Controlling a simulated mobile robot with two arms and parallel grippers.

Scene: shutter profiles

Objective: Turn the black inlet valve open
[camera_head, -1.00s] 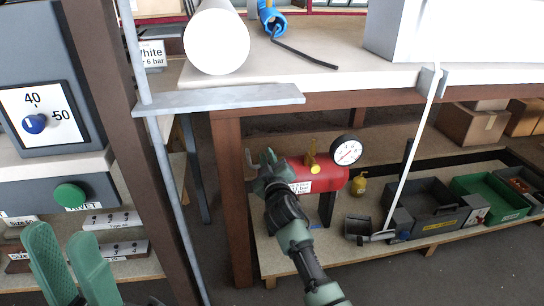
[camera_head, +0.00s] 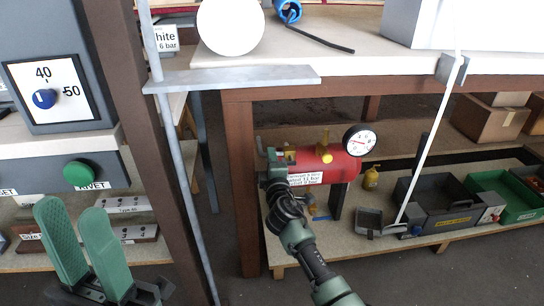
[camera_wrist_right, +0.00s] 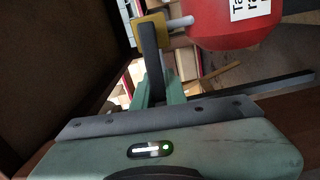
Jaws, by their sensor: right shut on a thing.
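The red air tank (camera_head: 340,168) lies on the low shelf under the bench, with a round white gauge (camera_head: 360,140) at its right end. The inlet valve is at its left end; its yellow body (camera_wrist_right: 152,28) and black lever (camera_wrist_right: 150,62) show in the right wrist view. My right gripper (camera_head: 274,166) is at that end, shut on the black lever; its green fingers (camera_wrist_right: 155,92) flank the lever's lower part. In the head view my gripper largely hides the lever. My left gripper (camera_head: 68,216) is open and empty at the lower left.
A yellow knob (camera_head: 325,138) stands on top of the tank. A brown bench leg (camera_head: 240,185) is close left of my right gripper, and the bench top (camera_head: 390,68) is above. Grey and green bins (camera_head: 440,205) stand right.

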